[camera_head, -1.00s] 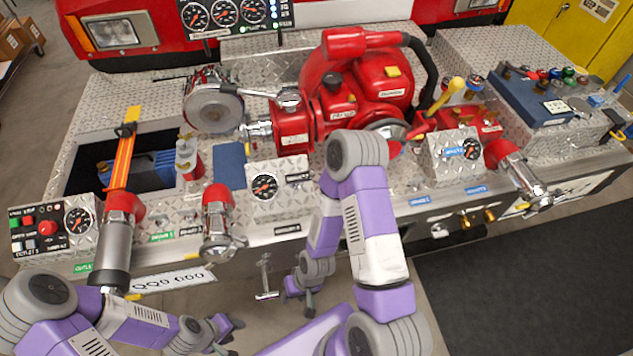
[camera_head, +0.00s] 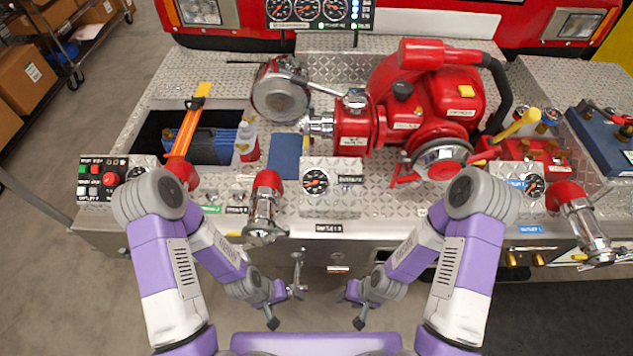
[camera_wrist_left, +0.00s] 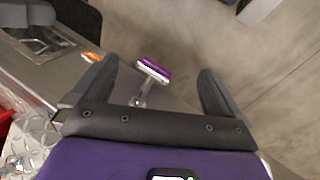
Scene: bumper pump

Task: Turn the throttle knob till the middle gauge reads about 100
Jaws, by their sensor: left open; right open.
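A panel with three dials stands at the top of the head view; its middle gauge (camera_head: 307,8) is too small to read. A red knob (camera_head: 110,180) sits on a control box at the left end of the bumper; its label is unreadable, so I cannot tell whether it is the throttle knob. My left gripper (camera_head: 286,307) is open and empty in front of the bumper. In the left wrist view a metal T-shaped handle (camera_wrist_left: 152,72) shows beyond and between its open fingers. My right gripper (camera_head: 351,309) is open and empty, to the right of the left one.
A red pump (camera_head: 430,95) stands on the bumper deck (camera_head: 220,85). Metal outlets (camera_head: 265,215) and (camera_head: 585,225) stick out at its front. A single gauge (camera_head: 315,182) sits on a box between them. The floor (camera_head: 60,290) at the front left is clear.

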